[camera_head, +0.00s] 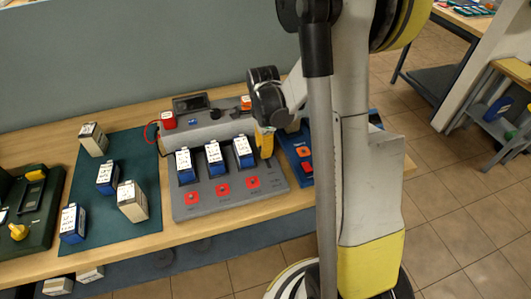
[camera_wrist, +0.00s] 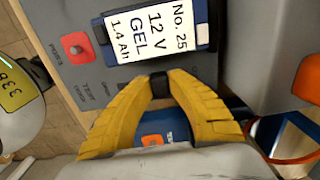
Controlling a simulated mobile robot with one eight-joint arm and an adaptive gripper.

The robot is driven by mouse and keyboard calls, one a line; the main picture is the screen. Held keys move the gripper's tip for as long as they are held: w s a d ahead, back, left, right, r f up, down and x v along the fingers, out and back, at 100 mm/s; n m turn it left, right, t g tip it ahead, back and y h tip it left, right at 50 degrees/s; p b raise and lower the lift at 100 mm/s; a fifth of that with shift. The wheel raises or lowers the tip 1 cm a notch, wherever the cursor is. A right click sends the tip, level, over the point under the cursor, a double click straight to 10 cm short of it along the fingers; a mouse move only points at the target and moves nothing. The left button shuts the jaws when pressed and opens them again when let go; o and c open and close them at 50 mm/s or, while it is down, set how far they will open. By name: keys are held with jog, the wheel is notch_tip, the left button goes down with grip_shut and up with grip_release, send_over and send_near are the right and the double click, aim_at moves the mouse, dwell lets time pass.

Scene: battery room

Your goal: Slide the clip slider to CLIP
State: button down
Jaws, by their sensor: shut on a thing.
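The clip slider (camera_wrist: 158,78) is a small black knob on the grey battery station. In the wrist view it sits beside the battery marked No. 25 (camera_wrist: 160,28). My gripper (camera_wrist: 158,90) has its yellow fingers shut on the knob, one on each side. In the head view my gripper (camera_head: 264,151) reaches down at the right side of the grey station (camera_head: 227,203), just right of the third blue battery (camera_head: 244,151). The knob is hidden there. Small print on the panel in the wrist view is partly covered, and I cannot read a CLIP mark.
Red buttons (camera_head: 223,190) line the station's front. A blue device (camera_head: 297,140) stands close on the right. Several batteries stand on a green mat (camera_head: 93,190) at left, with a dark green device (camera_head: 25,205) beyond. An orange-red cable (camera_wrist: 285,157) loops at the wrist view's right.

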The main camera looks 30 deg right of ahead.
jog(key=shift+w+d, duration=0.2)
jog(key=shift+w, duration=0.4)
jog(key=c, duration=1.3)
grip_release()
jog(key=shift+w, duration=0.2)
jog(key=shift+o, duration=0.2)
jog(key=shift+s, duration=0.1)
notch_tip(320, 180, up, 12)
jog(key=s+a+r+n+t, duration=0.3)
jog(key=s+a+n, duration=0.4)
jog(key=n, duration=0.3)
jog(key=s+a+r+n+t, duration=0.3)
jog(key=s+a+n, duration=0.4)
jog(key=n, duration=0.4)
jog(key=shift+a+r+t, duration=0.25)
jog(key=shift+a+t, duration=0.05)
jog(key=shift+t, duration=0.3)
